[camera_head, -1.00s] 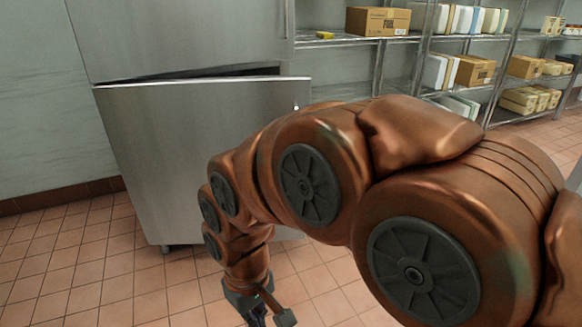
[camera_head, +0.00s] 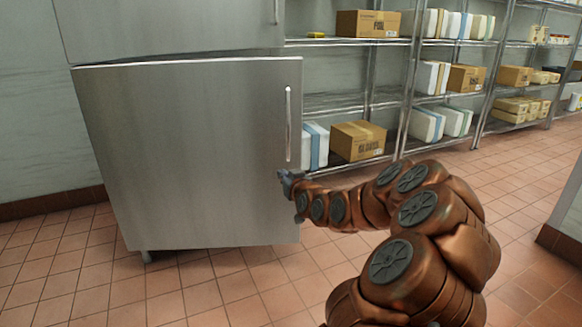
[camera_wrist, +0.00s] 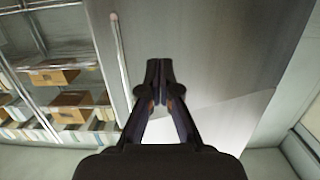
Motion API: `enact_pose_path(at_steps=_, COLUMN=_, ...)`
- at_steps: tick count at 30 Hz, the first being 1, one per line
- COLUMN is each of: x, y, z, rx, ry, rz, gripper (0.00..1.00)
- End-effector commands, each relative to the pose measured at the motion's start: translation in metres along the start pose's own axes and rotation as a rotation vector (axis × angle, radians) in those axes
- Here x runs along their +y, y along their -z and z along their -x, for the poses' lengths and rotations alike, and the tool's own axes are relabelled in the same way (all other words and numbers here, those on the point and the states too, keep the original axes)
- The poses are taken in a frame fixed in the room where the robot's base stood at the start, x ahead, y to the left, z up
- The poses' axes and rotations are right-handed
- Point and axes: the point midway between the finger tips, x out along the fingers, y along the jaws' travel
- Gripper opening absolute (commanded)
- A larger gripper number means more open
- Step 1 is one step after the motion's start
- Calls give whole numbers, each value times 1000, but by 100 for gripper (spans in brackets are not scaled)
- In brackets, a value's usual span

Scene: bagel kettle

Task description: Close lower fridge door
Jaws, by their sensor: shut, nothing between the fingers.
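The lower fridge door (camera_head: 190,150) is a large steel panel with a vertical bar handle (camera_head: 288,125) near its right edge. My gripper (camera_head: 284,180) is shut and empty, at the door's right edge just below the handle. In the wrist view the closed fingertips (camera_wrist: 159,66) point at the steel door surface (camera_wrist: 215,60), with the handle (camera_wrist: 121,60) to their left. I cannot tell whether they touch the door.
Wire shelves (camera_head: 345,100) with cardboard boxes (camera_head: 357,140) and white containers stand right of the fridge. The tiled floor (camera_head: 530,190) in front of the shelves is clear. A grey-sided block (camera_head: 565,230) stands at the right edge.

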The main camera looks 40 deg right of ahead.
Motion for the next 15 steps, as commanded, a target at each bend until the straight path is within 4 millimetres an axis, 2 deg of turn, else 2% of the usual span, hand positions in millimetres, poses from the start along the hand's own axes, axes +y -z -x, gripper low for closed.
enact_pose_path(at_steps=1, x=21, y=-7, z=-1, rx=40, ry=-37, rz=-7, gripper=0)
enact_pose_path(at_steps=3, x=42, y=-7, z=0, rx=86, ry=-73, rz=-9, gripper=0)
enact_pose_path(at_steps=6, x=59, y=-3, z=1, rx=131, ry=-106, rz=-7, gripper=0)
enact_pose_path(at_steps=11, x=66, y=0, z=-2, rx=149, ry=-118, rz=-5, gripper=0)
enact_pose_path(at_steps=15, x=67, y=2, z=-14, rx=151, ry=-118, rz=-4, gripper=0)
